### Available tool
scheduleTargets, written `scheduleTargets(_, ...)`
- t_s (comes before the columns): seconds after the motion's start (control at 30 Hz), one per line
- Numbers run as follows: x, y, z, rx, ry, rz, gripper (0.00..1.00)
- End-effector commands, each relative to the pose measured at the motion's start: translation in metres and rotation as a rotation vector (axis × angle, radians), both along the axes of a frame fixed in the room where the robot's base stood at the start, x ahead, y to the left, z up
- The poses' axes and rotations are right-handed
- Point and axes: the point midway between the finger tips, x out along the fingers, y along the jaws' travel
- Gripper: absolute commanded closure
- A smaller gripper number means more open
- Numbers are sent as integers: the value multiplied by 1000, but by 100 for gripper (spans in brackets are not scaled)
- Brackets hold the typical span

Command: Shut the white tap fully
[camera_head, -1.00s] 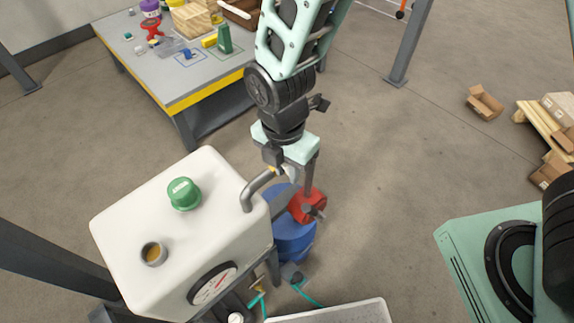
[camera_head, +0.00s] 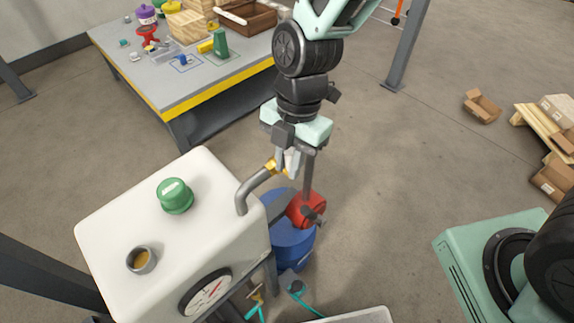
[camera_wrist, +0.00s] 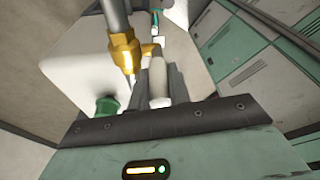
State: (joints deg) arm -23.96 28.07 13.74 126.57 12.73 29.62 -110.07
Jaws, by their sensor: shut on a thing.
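The white tap (camera_head: 291,163) is a small pale handle beside a brass fitting (camera_head: 270,166) at the end of a bent grey pipe (camera_head: 250,190). The pipe comes off the right side of a white tank (camera_head: 190,235). My gripper (camera_head: 289,160) is at the tap from above, shut on its handle. In the wrist view the white handle (camera_wrist: 179,86) stands at the grey finger, right of the brass fitting (camera_wrist: 124,53). The fingers partly hide the handle, and its exact angle is hard to tell.
The tank carries a green cap (camera_head: 175,195), an open filler neck (camera_head: 141,260) and a dial gauge (camera_head: 205,292). A red part (camera_head: 306,211) and a blue drum (camera_head: 291,244) are below my gripper. A grey workbench (camera_head: 200,85) stands behind.

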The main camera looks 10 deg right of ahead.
Motion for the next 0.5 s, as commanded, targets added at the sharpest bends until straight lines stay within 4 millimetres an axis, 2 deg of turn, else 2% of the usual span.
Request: scheduleTargets(0.5, 2, -4, 0, 78, 53, 1, 100)
